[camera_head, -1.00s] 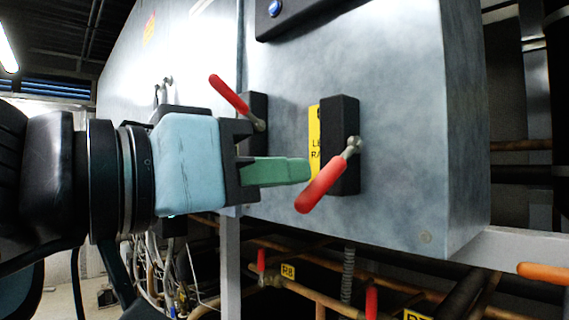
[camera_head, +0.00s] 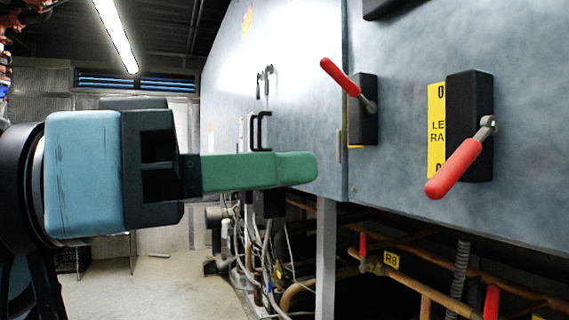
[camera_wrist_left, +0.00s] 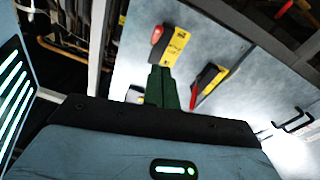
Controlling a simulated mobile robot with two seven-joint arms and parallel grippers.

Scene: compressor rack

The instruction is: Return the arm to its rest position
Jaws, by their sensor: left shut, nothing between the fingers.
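My left gripper (camera_head: 300,170) reaches in from the left in the head view, with a blue body and green fingers. Its fingers are shut with nothing between them. It is in front of the grey cabinet, left of both red-handled switches and apart from them as far as I can see. In the left wrist view the shut green fingers (camera_wrist_left: 162,88) point toward the cabinet face. My right gripper is in neither view.
The grey cabinet (camera_head: 405,150) carries a near red lever (camera_head: 455,168) and a farther red lever (camera_head: 340,76). A black door handle (camera_head: 260,130) is behind the fingers. Copper pipes (camera_head: 430,290) and cables (camera_head: 255,265) run below. Open floor (camera_head: 165,285) lies at lower left.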

